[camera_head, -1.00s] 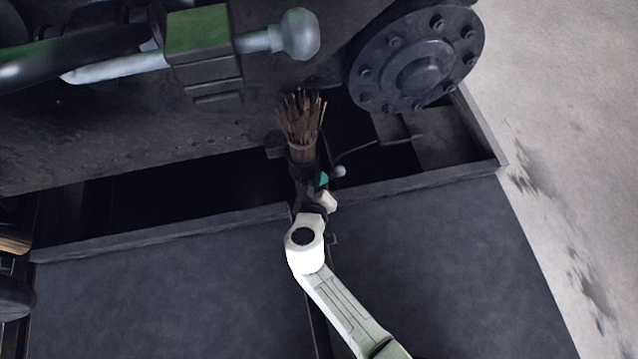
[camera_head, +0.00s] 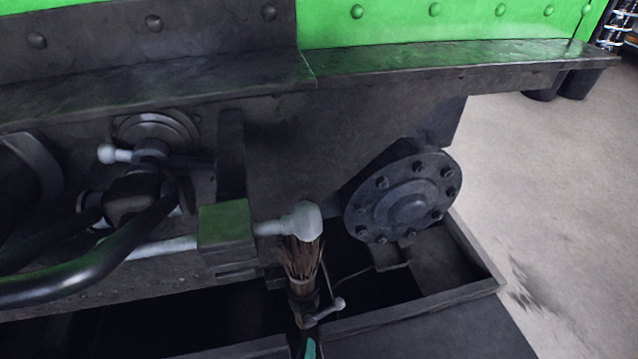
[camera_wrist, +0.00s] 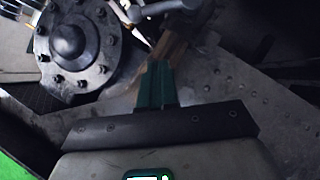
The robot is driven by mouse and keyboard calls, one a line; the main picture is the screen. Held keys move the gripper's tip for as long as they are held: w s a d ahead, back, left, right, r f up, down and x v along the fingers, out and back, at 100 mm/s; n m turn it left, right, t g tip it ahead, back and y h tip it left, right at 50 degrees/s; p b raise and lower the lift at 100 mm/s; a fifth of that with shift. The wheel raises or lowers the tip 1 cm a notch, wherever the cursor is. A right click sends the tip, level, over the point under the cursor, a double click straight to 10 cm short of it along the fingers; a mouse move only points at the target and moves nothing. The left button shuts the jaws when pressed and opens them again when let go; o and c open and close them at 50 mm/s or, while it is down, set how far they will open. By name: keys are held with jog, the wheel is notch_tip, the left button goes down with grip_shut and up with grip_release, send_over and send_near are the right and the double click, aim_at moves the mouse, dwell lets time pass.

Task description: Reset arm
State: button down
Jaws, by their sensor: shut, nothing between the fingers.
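My gripper (camera_wrist: 157,72) shows in the wrist view with its two dark green fingers together and nothing between them. In the head view only a small green part of my arm's end shows at the bottom edge, just below the pipe fitting; the fingers cannot be made out there. A bundle of brown bristles or sticks (camera_head: 300,260) stands upright above it, under the rounded grey rod end (camera_head: 304,221). A brownish piece (camera_wrist: 172,48) shows just beyond the fingertips in the wrist view; I cannot tell whether they touch.
A round bolted flange (camera_head: 404,199) is right of the bristles; a similar one (camera_wrist: 72,42) is at the wrist view's upper left. A thick dark pipe (camera_head: 80,280) and a green block (camera_head: 224,224) are at left. A dark pit lies below. Pale floor (camera_head: 545,190) is open at right.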

jog(key=s+d+r+m+g+h, duration=0.1)
jog(key=s+d+m+g+h, duration=0.15)
jog(key=d, duration=0.95)
jog(key=s+d+m+g+h, duration=0.15)
jog(key=d+m+g, duration=0.25)
jog(key=d, duration=0.7)
jog(key=s+d+r+m+g+y, duration=0.25)
jog(key=s+d+g+y, duration=0.2)
jog(key=s+d, duration=0.5)
jog(key=s+r+p, duration=0.2)
jog(key=r+p, duration=1.5)
jog(key=r, duration=0.1)
jog(key=s+a+r+n+p, duration=0.1)
jog(key=s+r+p, duration=0.1)
jog(key=r+p, duration=1.4)
notch_tip(320, 180, up, 2)
jog(key=shift+a+g+y+p, duration=0.25)
jog(key=shift+g+y+p, duration=0.1)
jog(key=shift+g, duration=0.05)
jog(key=shift+s, duration=0.1)
